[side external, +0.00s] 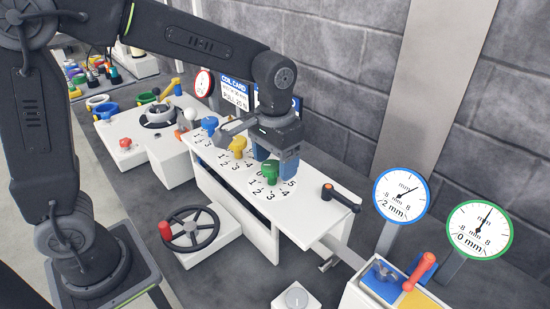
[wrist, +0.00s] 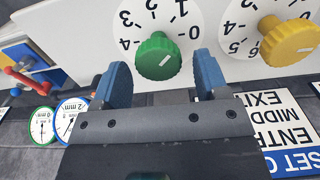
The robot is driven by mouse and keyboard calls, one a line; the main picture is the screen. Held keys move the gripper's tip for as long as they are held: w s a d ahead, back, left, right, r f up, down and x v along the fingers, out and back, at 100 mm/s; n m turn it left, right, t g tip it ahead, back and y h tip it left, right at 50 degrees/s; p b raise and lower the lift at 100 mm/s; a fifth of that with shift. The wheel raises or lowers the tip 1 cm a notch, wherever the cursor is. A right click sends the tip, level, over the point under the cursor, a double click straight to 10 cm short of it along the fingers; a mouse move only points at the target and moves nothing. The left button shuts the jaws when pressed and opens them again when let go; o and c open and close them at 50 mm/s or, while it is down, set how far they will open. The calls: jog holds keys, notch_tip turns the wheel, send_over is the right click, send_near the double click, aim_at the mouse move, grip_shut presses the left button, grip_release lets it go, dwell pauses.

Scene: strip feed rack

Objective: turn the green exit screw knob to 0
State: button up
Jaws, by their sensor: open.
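The green knob (side external: 270,173) stands on the white panel over a printed number dial. In the wrist view the green knob (wrist: 158,57) shows a short white mark slanting up and right, roughly in line with the 0. My gripper (side external: 277,158) is open above the green knob. In the wrist view its blue fingers (wrist: 161,78) lie to either side of the knob, with gaps on both sides; I see no contact. The green-rimmed gauge (side external: 480,229) reads "0 mm" on its face, its needle pointing up and slightly right.
A yellow knob (side external: 237,147) and a blue knob (side external: 209,126) stand left along the panel. A black lever with an orange tip (side external: 341,198) is to the right. A handwheel (side external: 192,228) is in front. A blue-rimmed gauge (side external: 402,195) reads "2 mm". A brick wall stands behind.

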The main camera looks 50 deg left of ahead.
jog(key=c, duration=0.9)
jog(key=m, duration=0.4)
jog(key=shift+d+r+m, duration=0.1)
jog(key=shift+d+m, duration=0.05)
jog(key=shift+m, duration=0.15)
jog(key=m, duration=0.4)
jog(key=shift+s+d, duration=0.1)
jog(key=shift+m, duration=0.3)
jog(key=o, duration=0.9)
